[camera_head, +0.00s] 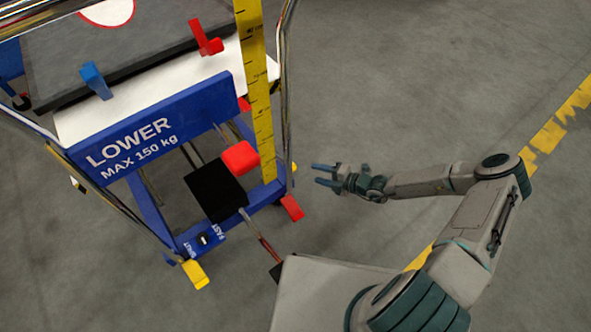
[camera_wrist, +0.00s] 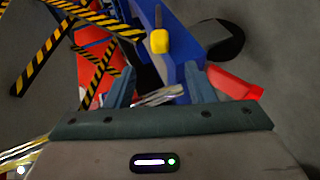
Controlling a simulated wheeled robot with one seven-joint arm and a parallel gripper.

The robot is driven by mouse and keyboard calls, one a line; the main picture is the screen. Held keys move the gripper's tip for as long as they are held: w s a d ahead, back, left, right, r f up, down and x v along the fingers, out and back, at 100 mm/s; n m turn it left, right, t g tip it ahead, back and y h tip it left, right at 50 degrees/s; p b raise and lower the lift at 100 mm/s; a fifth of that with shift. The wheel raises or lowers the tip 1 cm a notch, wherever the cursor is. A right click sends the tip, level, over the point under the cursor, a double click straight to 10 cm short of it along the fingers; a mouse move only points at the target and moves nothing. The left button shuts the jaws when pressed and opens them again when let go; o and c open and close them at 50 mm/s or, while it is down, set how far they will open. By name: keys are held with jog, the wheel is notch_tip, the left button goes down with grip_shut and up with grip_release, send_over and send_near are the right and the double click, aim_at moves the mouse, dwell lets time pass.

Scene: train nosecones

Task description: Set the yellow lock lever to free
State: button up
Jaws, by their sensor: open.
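The yellow lever (camera_head: 195,273) is a short pedal-like tab at the near bottom corner of the blue lift cart's base (camera_head: 158,215).
A red pedal (camera_head: 290,207) sits between my gripper and the cart's base, also at right in the wrist view (camera_wrist: 235,84). A yellow ruler post (camera_head: 256,90) and metal rails stand upright. A red knob (camera_head: 240,157) juts out. Open floor (camera_head: 400,90) lies right.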

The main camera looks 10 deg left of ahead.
aim_at(295, 168)
jog(key=b+x, duration=0.3)
jog(key=x, duration=0.7)
jog(key=shift+w+a+f, duration=0.1)
jog(key=shift+a+f, duration=0.05)
jog(key=shift+a, duration=0.15)
grip_shut()
